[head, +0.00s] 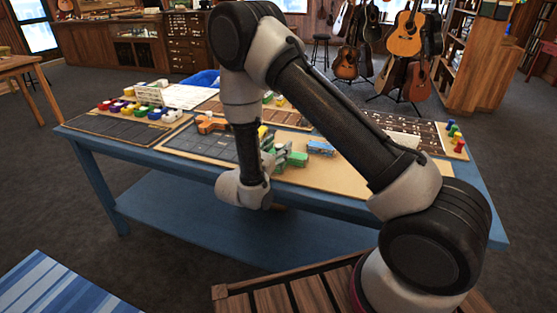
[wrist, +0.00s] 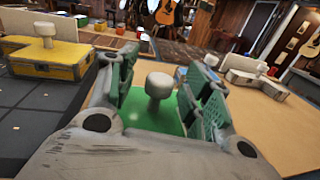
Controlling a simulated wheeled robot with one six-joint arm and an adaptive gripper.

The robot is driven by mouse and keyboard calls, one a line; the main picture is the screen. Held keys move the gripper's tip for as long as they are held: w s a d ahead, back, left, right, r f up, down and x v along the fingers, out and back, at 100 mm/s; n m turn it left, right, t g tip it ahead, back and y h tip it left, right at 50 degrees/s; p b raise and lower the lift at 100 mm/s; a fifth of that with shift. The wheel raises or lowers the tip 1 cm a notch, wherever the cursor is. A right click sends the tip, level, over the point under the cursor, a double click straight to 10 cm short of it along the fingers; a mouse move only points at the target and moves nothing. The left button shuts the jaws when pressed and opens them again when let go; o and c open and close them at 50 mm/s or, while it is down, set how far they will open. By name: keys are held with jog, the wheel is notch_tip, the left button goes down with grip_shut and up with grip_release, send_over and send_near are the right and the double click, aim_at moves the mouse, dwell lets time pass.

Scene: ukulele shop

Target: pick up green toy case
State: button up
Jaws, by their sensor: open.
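The green toy case (wrist: 155,112) shows in the wrist view, low in the middle, with a pale round knob (wrist: 159,86) standing on top. My gripper (wrist: 162,84) is open, its two green-padded fingers to the left and right of the knob, with space on both sides of it. The case's near part is hidden behind my gripper's body. In the head view my gripper (head: 284,158) is low over the front part of the blue table; I cannot clearly tell the case from the green fingers there.
A yellow case (wrist: 48,60) with a pale knob sits to the left in the wrist view. In the head view a blue toy (head: 320,147) lies right of my gripper and an orange one (head: 208,125) to its left. The blue table (head: 105,139) also bears several small coloured pieces.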

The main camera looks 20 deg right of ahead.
jog(key=shift+w+d, duration=0.25)
jog(key=shift+w, duration=0.05)
grip_shut()
jog(key=shift+r, duration=0.1)
